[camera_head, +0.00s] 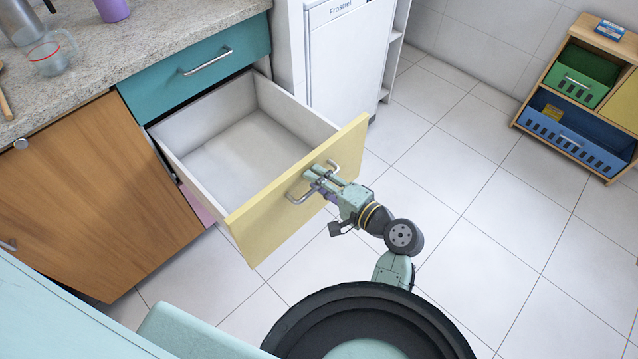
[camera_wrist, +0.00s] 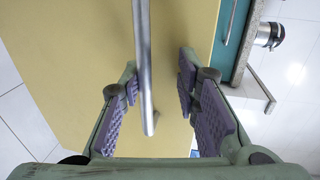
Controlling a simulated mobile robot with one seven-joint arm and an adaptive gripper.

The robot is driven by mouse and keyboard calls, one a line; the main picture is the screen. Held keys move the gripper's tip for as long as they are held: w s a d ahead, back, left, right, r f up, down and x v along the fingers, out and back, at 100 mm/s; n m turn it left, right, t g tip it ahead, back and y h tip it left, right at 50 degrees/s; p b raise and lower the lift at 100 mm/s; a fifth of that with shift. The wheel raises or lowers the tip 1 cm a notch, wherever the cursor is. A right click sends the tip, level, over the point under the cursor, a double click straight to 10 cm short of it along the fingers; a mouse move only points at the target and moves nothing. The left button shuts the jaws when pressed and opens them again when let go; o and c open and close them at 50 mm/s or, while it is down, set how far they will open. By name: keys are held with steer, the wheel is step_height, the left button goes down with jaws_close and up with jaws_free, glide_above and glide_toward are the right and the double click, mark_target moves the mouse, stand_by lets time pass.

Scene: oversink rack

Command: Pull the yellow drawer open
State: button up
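The yellow drawer (camera_head: 262,222) is pulled far out of the counter, with its white empty inside in plain view in the head view. Its yellow front also fills much of the wrist view (camera_wrist: 65,70). The metal bar handle (camera_head: 296,199) is on the front's outer face. My gripper (camera_head: 318,177) is at the handle. In the wrist view the handle bar (camera_wrist: 143,60) runs between my purple-padded fingers (camera_wrist: 158,85), close to the left finger. A clear gap separates it from the right finger, so my gripper is open around the handle.
A teal drawer (camera_head: 190,75) above is shut. A brown cabinet door (camera_head: 95,190) is left of the yellow drawer. A white fridge (camera_head: 350,60) stands behind. A wooden shelf unit with bins (camera_head: 552,82) is at the far right. The tiled floor (camera_head: 470,200) right of the drawer is clear.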

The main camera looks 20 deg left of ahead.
mark_target(311, 161)
step_height(311, 161, up, 4)
steer(key=shift+w+a+f, duration=0.1)
steer(key=shift+w+f, duration=0.05)
steer(key=o, duration=1.2)
step_height(311, 161, up, 4)
steer(key=shift+w+a+r, duration=0.1)
steer(key=shift+w, duration=0.05)
steer(key=shift+r, duration=0.6)
steer(key=shift+m+g+h, duration=0.3)
steer(key=f, duration=0.4)
steer(key=shift+w+d, duration=0.15)
steer(key=shift+d, duration=0.15)
steer(key=shift+r, duration=0.2)
steer(key=shift+c, duration=0.9)
steer(key=shift+p+v, duration=0.7)
steer(key=shift+v, duration=0.4)
steer(key=shift+c, duration=1.3)
steer(key=shift+s+d, duration=0.35)
steer(key=c, duration=0.7)
steer(key=shift+s+d, duration=0.2)
steer(key=shift+d, duration=0.05)
steer(key=shift+c, duration=0.3)
steer(key=s+d+p, duration=0.3)
steer(key=d+p, duration=0.1)
steer(key=d, duration=0.4)
steer(key=shift+s+r+p, duration=0.25)
steer(key=shift+r+p, duration=0.1)
steer(key=shift+r, duration=0.1)
steer(key=shift+r+p, duration=0.1)
steer(key=shift+p, duration=0.35)
